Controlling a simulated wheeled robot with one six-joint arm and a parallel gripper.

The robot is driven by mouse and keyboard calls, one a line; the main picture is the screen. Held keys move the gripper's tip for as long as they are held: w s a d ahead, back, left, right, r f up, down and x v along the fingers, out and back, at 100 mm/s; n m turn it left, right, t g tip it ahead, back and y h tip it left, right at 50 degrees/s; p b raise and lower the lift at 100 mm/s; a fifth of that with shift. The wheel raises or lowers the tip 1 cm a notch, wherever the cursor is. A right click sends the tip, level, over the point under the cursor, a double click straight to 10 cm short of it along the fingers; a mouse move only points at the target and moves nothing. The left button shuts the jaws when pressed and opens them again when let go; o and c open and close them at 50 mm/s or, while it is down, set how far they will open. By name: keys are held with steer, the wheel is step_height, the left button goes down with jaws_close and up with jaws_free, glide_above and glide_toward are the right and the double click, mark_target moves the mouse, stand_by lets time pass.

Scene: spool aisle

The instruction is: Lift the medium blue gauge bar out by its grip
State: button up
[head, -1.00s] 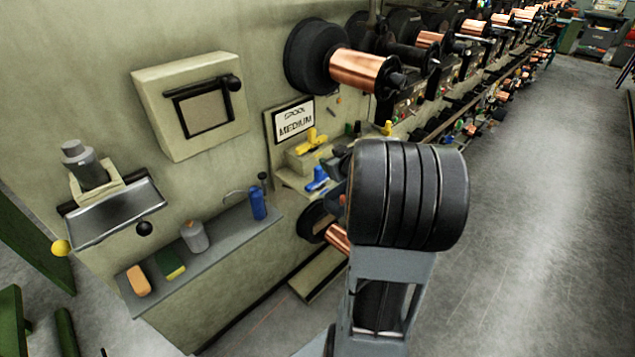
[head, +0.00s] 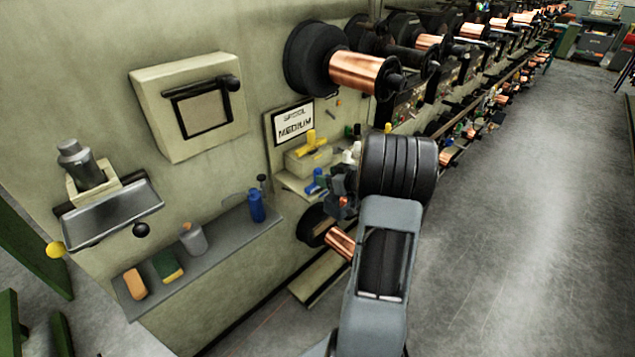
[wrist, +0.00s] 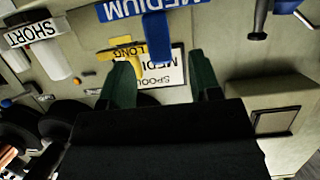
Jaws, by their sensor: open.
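The medium blue gauge bar (wrist: 145,10) shows at the top of the wrist view, its blue face carrying a MEDIUM label upside down. Its blue grip (wrist: 157,38) stands out toward my gripper (wrist: 158,62). The two green fingers are apart and empty, one on each side of the grip in the picture; I cannot tell how far the grip reaches between them. In the head view the blue bar (head: 316,182) sits on a wall ledge, partly hidden by my gripper (head: 340,188) close on its right.
A yellow LONG gauge (wrist: 125,50) and a white SHORT gauge (wrist: 35,32) are nearby. A SPOOL MEDIUM sign (head: 294,122) hangs on the wall behind. Copper spools (head: 358,72) project above. A shelf (head: 215,245) with a blue bottle (head: 256,206) lies left.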

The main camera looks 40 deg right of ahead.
mark_target(321, 171)
steer(key=shift+x, duration=2.65)
steer(key=shift+c, duration=0.3)
steer(key=c, duration=1)
steer(key=shift+o, duration=0.2)
steer(key=shift+r, duration=0.7)
steer(key=s+d+r+p, duration=0.2)
steer(key=s+d+r, duration=0.5)
steer(key=s+r, duration=0.4)
steer(key=shift+s+d+r, duration=0.2)
steer(key=shift+s+r, duration=0.05)
steer(key=shift+s, duration=0.25)
